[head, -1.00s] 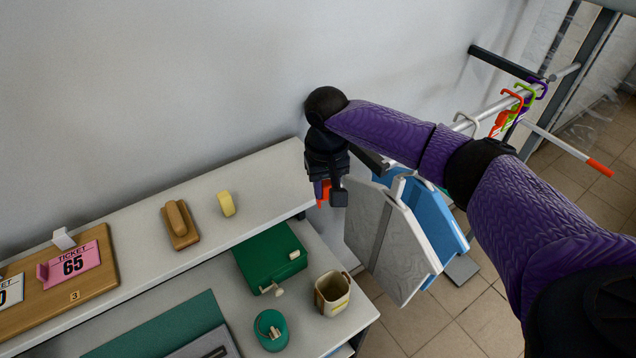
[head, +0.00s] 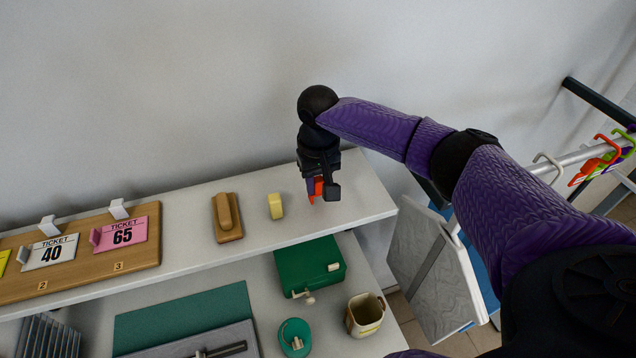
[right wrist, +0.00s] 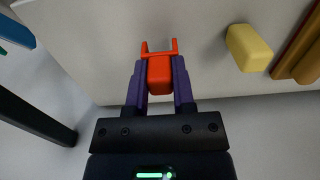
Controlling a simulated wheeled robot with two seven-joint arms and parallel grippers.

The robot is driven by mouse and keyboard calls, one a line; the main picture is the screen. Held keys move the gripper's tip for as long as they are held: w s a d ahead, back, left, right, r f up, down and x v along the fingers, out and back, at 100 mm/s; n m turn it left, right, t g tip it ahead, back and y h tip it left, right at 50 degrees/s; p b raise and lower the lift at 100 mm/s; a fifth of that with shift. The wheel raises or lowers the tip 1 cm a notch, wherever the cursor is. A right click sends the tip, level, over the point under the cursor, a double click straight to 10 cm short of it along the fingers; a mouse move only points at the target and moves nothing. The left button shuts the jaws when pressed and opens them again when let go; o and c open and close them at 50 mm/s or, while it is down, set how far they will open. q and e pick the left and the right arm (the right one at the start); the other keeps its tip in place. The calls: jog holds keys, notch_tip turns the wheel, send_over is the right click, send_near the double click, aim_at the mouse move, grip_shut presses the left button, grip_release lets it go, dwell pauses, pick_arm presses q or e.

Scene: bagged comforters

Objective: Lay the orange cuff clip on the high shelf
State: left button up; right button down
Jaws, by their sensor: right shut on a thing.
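The orange cuff clip (right wrist: 159,74) is between the fingers of my right gripper (right wrist: 159,88) in the right wrist view. In the head view my right gripper (head: 318,190) is shut on the clip, with a bit of orange showing at its fingertips. It is over the right end of the high shelf (head: 360,190), to the right of a yellow block (head: 276,206). I cannot tell whether the clip touches the shelf surface. My left gripper is not in view.
A brown wooden-handled brush (head: 227,217) and a ticket board (head: 90,258) are farther left on the shelf. A green case (head: 310,266), a cup (head: 365,314) and a green container (head: 295,338) stand on the lower surface.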

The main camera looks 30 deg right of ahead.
jog(key=shift+f, duration=0.1)
jog(key=shift+f, duration=0.55)
dwell(0.5)
grip_release()
dwell(0.4)
dwell(0.3)
jog(key=shift+r+p, duration=2.3)
jog(key=shift+p, duration=0.55)
jog(key=shift+r+p, duration=1.15)
jog(key=shift+r, duration=0.05)
